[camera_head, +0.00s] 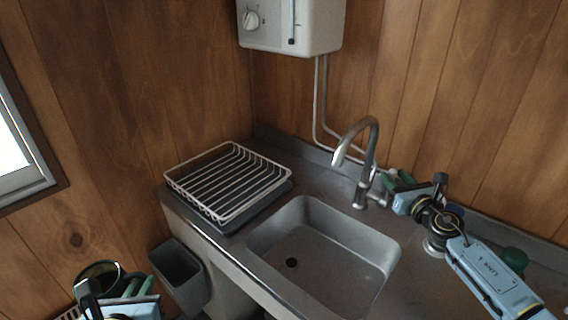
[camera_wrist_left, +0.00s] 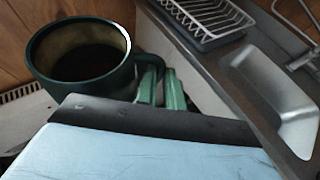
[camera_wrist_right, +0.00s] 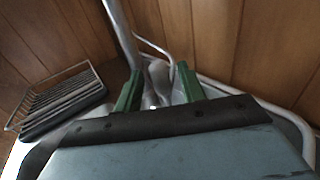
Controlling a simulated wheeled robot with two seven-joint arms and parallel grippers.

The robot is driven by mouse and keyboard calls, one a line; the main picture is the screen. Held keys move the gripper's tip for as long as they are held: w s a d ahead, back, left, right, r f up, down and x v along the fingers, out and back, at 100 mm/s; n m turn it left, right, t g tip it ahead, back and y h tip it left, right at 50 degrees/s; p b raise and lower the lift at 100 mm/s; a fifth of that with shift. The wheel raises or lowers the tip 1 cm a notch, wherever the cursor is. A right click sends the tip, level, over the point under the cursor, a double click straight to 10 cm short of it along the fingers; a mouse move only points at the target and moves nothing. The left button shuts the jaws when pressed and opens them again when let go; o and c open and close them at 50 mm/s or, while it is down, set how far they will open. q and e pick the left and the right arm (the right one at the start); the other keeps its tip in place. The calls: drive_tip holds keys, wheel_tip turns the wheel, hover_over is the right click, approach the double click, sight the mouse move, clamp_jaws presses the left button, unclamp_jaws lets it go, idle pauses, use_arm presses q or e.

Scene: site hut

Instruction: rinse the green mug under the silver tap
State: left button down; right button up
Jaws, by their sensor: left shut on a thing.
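The green mug (camera_head: 106,267) is at the lower left of the head view, mouth up, in front of the counter. My left gripper (camera_head: 133,286) is shut on its handle. In the left wrist view the mug (camera_wrist_left: 80,85) has a brownish inner wall and a dark inside. The silver tap (camera_head: 372,152) arches over the back of the sink, with no water visible. My right gripper (camera_head: 386,183) is beside the tap's base on the right. In the right wrist view its fingers (camera_wrist_right: 158,88) are apart, with a silver tap part between or behind them; contact is unclear.
The sink (camera_head: 320,260) is empty, with a dark drain. A wire dish rack (camera_head: 228,180) stands left of it. A grey bin (camera_head: 178,275) hangs below the counter front. A heater (camera_head: 290,25) hangs above, with pipes. A green object (camera_head: 515,259) sits behind my right arm.

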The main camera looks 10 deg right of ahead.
drive_tip(key=shift+w+a, duration=0.15)
drive_tip(key=shift+w, duration=0.95)
drive_tip(key=shift+c, duration=0.2)
clamp_jaws()
